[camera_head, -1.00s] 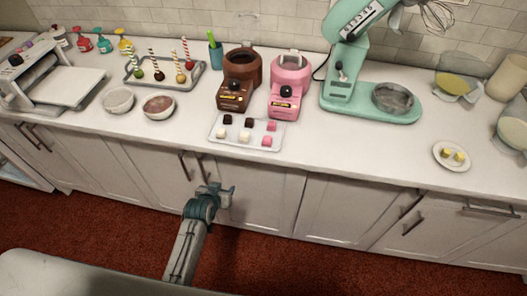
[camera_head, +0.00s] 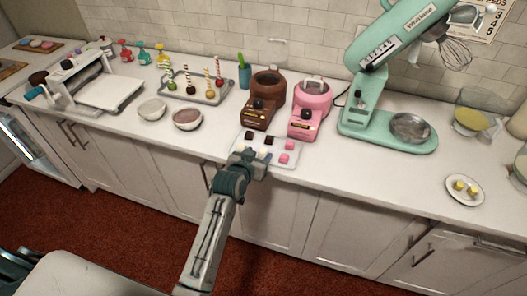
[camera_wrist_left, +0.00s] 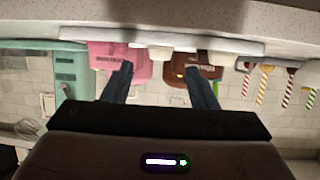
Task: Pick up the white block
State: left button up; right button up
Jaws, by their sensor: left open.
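A pale tray (camera_head: 280,161) of small dark, pink and white blocks lies at the front of the counter. My left gripper (camera_head: 256,165) is in front of the tray's near edge and covers part of its front row in the head view. In the left wrist view, which is upside down, the open fingers of my left gripper (camera_wrist_left: 160,72) point toward the tray (camera_wrist_left: 110,38). A white block (camera_wrist_left: 160,53) shows between the fingertips, apart from them. The gripper holds nothing. My right gripper is not in view.
A brown melting pot (camera_head: 265,96) and a pink one (camera_head: 309,108) stand just behind the tray. A mint mixer (camera_head: 360,110) is to the right, and two bowls (camera_head: 187,119) are to the left. The counter's front edge runs under the gripper.

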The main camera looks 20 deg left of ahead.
aim_at(262, 157)
pick_arm(q)
jog(key=shift+w, duration=0.3)
jog(key=p+x, duration=0.2)
jog(key=x, duration=0.1)
jog(key=shift+d+f, duration=0.1)
jog(key=shift+w+f, duration=0.45)
jog(key=shift+w, duration=0.15)
jog(key=shift+s, duration=0.1)
jog(key=shift+c, duration=0.2)
jog(key=c, duration=1)
